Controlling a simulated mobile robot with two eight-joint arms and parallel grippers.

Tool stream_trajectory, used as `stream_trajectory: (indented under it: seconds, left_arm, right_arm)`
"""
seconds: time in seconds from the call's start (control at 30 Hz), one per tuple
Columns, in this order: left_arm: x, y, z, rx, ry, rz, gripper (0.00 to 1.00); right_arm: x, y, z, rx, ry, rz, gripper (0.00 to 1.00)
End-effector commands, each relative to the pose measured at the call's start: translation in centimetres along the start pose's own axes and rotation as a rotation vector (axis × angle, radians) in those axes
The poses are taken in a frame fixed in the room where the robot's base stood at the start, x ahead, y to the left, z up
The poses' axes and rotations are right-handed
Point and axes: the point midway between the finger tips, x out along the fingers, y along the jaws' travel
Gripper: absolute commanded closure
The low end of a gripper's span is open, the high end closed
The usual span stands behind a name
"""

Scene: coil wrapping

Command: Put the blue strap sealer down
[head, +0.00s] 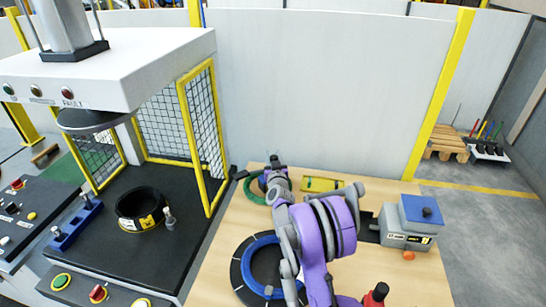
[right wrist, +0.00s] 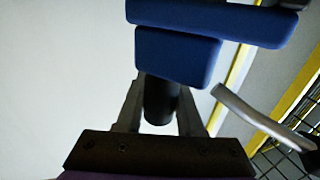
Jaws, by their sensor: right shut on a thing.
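The blue strap sealer fills the top of the right wrist view, with its blue blocks (right wrist: 178,55), a dark round grip and a bare metal lever at the right. My right gripper (right wrist: 160,105) is shut on the dark grip, one finger on each side. In the head view my right gripper (head: 268,174) is at the far left part of the wooden table (head: 215,270), beside a green ring. The sealer is mostly hidden there by my wrist, and I cannot tell whether it touches the table. My left gripper is not in view.
A press with a yellow mesh guard (head: 203,130) and a black coil (head: 140,208) stands left. On the table are a green ring (head: 254,194), a dark round mat with a blue ring (head: 240,272), a yellow item (head: 322,185), a grey-and-blue box (head: 408,238) and a red-topped item (head: 376,294).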

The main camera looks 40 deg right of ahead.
Motion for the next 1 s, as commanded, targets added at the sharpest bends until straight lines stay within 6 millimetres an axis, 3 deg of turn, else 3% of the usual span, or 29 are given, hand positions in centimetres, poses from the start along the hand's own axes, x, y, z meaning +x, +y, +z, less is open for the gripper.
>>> stream_trajectory:
  seconds: [0.37, 0.4, 0.53, 0.9, 1.0]
  left_arm:
    - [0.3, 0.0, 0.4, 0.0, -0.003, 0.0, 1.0]
    - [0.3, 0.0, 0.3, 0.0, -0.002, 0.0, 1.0]
    - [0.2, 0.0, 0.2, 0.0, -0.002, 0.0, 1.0]
    - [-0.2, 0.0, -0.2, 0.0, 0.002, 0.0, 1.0]
    - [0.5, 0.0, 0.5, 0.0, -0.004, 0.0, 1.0]
  right_arm:
    - [0.0, 0.0, 0.4, 0.0, 0.0, 0.001, 1.0]
    - [0.0, 0.0, 0.4, 0.0, 0.0, 0.0, 0.56]
    - [0.0, 0.0, 0.3, 0.0, 0.0, 0.0, 0.34]
    - [0.1, 0.0, -0.3, 0.001, 0.001, 0.0, 0.34]
    - [-1.4, 0.0, 0.2, 0.0, -0.001, 0.0, 0.34]
